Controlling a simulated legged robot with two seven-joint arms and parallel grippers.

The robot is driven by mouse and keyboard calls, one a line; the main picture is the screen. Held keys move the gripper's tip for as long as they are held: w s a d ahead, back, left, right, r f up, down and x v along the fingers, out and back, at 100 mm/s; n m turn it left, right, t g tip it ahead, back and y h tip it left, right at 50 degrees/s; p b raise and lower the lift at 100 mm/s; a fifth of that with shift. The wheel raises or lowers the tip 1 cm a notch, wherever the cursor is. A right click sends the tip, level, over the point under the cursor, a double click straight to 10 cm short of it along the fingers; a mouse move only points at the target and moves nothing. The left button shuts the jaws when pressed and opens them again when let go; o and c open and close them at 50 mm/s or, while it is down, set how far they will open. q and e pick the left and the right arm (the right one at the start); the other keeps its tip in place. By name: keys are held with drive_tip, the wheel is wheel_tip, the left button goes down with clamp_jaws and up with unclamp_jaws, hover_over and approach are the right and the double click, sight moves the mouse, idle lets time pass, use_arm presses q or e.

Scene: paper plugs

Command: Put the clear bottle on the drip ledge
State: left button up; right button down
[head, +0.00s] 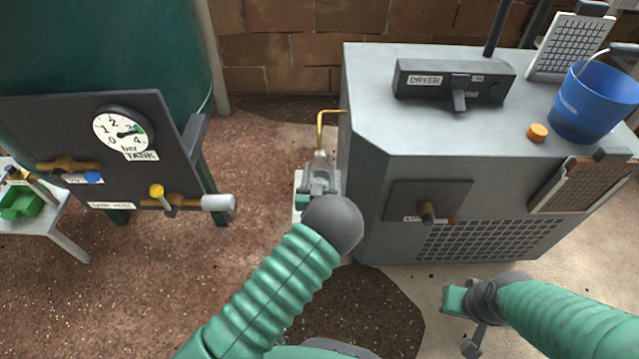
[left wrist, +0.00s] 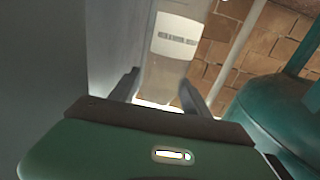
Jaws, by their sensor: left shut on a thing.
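The clear bottle (head: 320,160) is a small see-through grey shape beside the left side of the grey dryer, just below the bent brass pipe (head: 322,122). My left gripper (head: 318,186) is shut on it; my wrist hides its lower part. In the left wrist view, a pale see-through shape (left wrist: 172,75) with a printed white label stands between my fingers (left wrist: 162,92). A pale ledge (head: 298,182), probably the drip ledge, shows partly behind the gripper. I cannot tell whether the bottle touches it. My right gripper (head: 466,306) is low at the front right; its jaws are unclear.
The dryer (head: 400,130) stands just right of the left gripper. A blue bucket (head: 592,105) and an orange cap (head: 537,132) are on its top. A green tank with a gauge (head: 124,129) and a projecting valve (head: 217,202) is at left. The floor between is open.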

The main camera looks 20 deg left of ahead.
use_arm(q)
wheel_tip(320, 180, down, 2)
drive_tip(key=shift+f+b, duration=0.1)
drive_tip(key=shift+b, duration=0.2)
drive_tip(key=o, duration=1.2)
